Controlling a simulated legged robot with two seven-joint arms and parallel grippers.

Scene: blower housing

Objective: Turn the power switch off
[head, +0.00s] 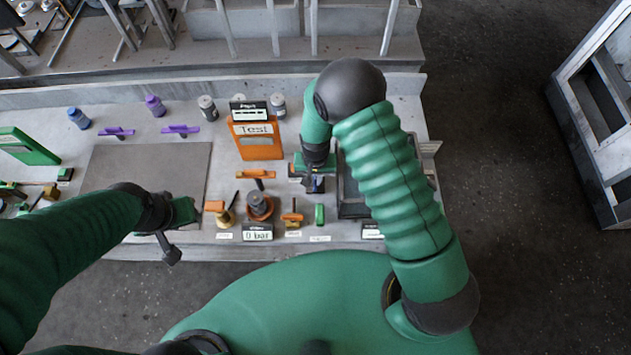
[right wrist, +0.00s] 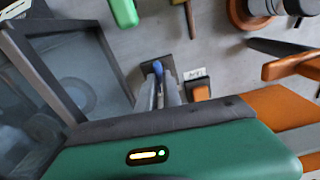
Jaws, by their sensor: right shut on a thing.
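The power switch seems to be the small blue lever on a dark plate (right wrist: 158,68), seen in the right wrist view between my grey fingertips. My right gripper (right wrist: 161,88) is shut on this blue lever, and its fingers hide most of it. In the head view my right gripper (head: 314,183) is at the bench, just left of a dark-framed box, and the lever is mostly covered there. My left gripper (head: 182,222) hangs over the front of the bare metal plate, away from the switch. Its fingers are too unclear to tell open from shut.
An orange "Test" panel (head: 257,138) stands behind and left of my right gripper. A dark-framed box (head: 352,208) is close on the right. The metal plate (head: 150,165) is bare.

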